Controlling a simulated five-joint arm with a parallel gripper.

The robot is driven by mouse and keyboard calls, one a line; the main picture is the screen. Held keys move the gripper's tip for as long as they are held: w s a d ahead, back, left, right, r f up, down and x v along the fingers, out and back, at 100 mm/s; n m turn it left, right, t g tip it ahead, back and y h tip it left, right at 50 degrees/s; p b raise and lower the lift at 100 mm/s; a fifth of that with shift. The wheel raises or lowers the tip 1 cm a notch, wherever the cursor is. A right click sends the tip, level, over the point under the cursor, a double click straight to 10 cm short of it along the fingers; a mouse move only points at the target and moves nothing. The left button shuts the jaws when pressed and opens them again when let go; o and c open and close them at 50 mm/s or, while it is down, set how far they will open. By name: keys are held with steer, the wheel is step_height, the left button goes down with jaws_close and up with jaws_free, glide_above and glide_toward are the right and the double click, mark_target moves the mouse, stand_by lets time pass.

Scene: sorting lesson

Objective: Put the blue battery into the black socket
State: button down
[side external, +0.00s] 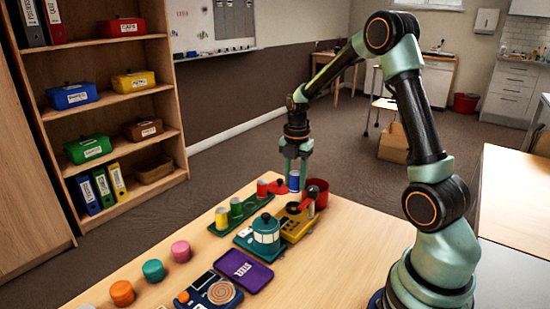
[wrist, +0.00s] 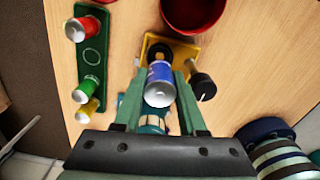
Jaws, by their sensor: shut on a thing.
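My gripper (side external: 294,172) is shut on the blue battery (side external: 294,184) and holds it upright above the table, near the yellow device. In the wrist view the blue battery (wrist: 160,73) sits between the fingers, its silver end towards the camera. The yellow device (side external: 296,228) stands on the table. A dark round part, probably the black socket (wrist: 159,50), shows partly behind the battery in the wrist view; the battery hides the rest. I cannot tell whether the battery is exactly over it. A black knob (wrist: 203,86) stands beside it.
A green rack (side external: 249,209) holds red, green and yellow batteries and one empty round place. A purple tray (side external: 244,271) lies nearer the camera.

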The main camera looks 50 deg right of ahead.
mark_target(295, 172)
steer(key=shift+f, duration=2.55)
steer(key=shift+f, duration=0.5)
steer(key=c, duration=0.8)
jaws_free()
steer(key=shift+o, duration=0.2)
steer(key=shift+r, duration=5.5)
steer(key=shift+r, duration=3)
